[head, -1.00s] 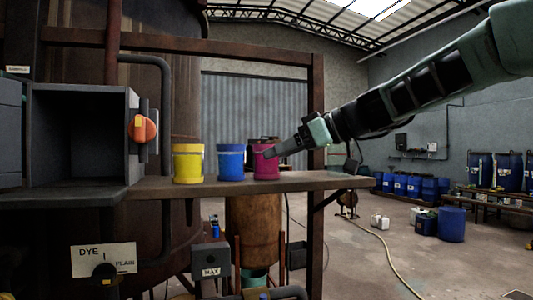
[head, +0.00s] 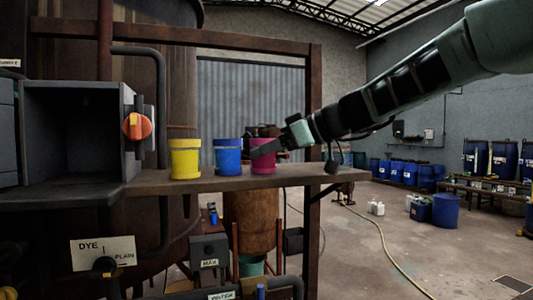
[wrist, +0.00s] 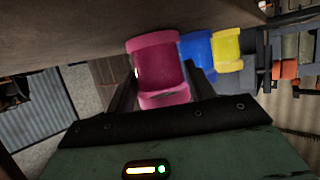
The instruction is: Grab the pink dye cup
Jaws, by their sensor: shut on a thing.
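The pink dye cup (head: 263,162) stands at the right end of a row of cups on the shelf (head: 225,184). It also shows in the wrist view (wrist: 160,66), between the fingers. My gripper (head: 265,149) reaches in from the right and is shut on the pink cup, with a finger across its upper side. In the wrist view my gripper (wrist: 163,92) has a finger on each side of the cup. The cup looks upright and appears to be at shelf level.
A blue cup (head: 228,158) stands just left of the pink one, and a yellow cup (head: 185,160) farther left. An open grey box (head: 75,135) with an orange knob (head: 137,126) is at the left. A rusty post (head: 313,110) stands behind my gripper.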

